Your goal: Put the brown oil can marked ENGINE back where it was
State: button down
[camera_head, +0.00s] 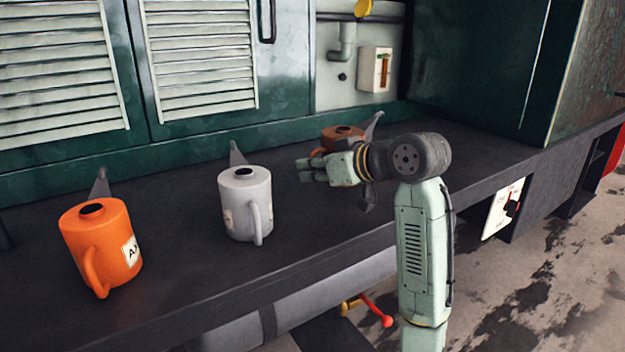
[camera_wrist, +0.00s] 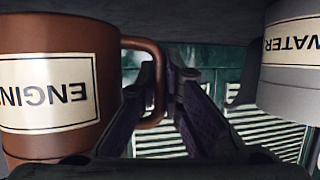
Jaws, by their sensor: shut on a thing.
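The brown oil can (camera_head: 343,132) is at the right part of the dark ledge, mostly hidden behind my gripper (camera_head: 312,170) in the head view. In the wrist view, which is upside down, the brown can (camera_wrist: 60,40) fills the left side, and its ENGINE label reads inverted. Its handle (camera_wrist: 157,60) passes between the fingers of my gripper (camera_wrist: 168,85), which is shut on it. The can looks roughly upright. I cannot tell whether its base touches the ledge, as my gripper and arm cover its lower part.
On the ledge (camera_head: 180,270) stand a grey can (camera_head: 245,190), labelled WATER in the wrist view (camera_wrist: 290,60), and an orange can (camera_head: 95,250). Louvred green doors (camera_head: 200,55) rise behind; a green box wall (camera_head: 480,70) is at right.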

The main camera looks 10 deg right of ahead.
jog(key=shift+s+f, duration=0.1)
jog(key=shift+f, duration=1.3)
jog(key=shift+f, duration=0.2)
jog(key=c, duration=1.7)
grip_release()
jog(key=shift+s+d+r, duration=0.2)
jog(key=shift+r, duration=0.05)
jog(key=b+v, duration=0.1)
jog(key=v, duration=1)
jog(key=shift+s+r, duration=0.1)
jog(key=shift+s, duration=0.1)
